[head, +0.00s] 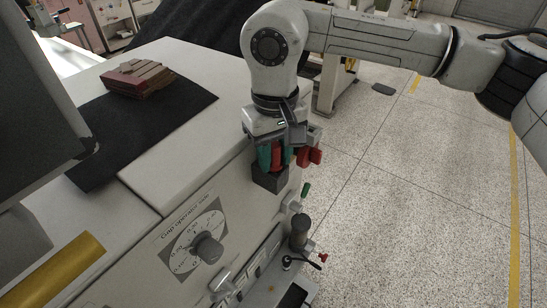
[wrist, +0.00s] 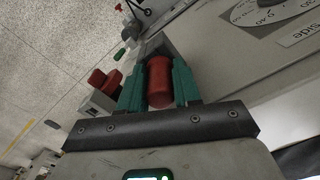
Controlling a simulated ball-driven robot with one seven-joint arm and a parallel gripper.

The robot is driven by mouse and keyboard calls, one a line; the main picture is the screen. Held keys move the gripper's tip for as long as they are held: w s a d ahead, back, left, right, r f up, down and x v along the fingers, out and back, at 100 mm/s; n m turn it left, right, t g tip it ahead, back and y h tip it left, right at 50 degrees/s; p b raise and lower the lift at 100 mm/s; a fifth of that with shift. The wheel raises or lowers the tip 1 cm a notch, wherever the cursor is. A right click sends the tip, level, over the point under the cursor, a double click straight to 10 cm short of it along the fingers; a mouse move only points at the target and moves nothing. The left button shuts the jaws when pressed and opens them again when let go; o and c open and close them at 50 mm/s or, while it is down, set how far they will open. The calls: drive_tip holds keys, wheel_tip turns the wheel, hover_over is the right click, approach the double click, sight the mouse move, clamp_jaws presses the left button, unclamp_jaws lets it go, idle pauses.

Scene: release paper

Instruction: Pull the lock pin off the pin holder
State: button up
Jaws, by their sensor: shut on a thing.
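The lock pin (wrist: 158,82) is a red cylinder between the green fingers of my gripper (wrist: 159,86) in the wrist view. The fingers are shut on it from both sides. In the head view my gripper (head: 274,156) points down at the machine's corner, with the red pin (head: 277,154) between its fingers. The dark grey pin holder (head: 269,181) is a block right below the fingers on the machine's side. The fingers hide where the pin meets the holder, so I cannot tell whether they touch.
Red knobs (head: 309,156) on a grey box stand just right of my gripper. A dial (head: 207,247) and a dark upright cylinder (head: 299,231) are on the machine's front. Brown blocks (head: 138,78) lie on a black mat (head: 182,112).

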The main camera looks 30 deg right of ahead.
drive_tip(key=shift+r+p, duration=1.2)
drive_tip(key=shift+r, duration=1.9)
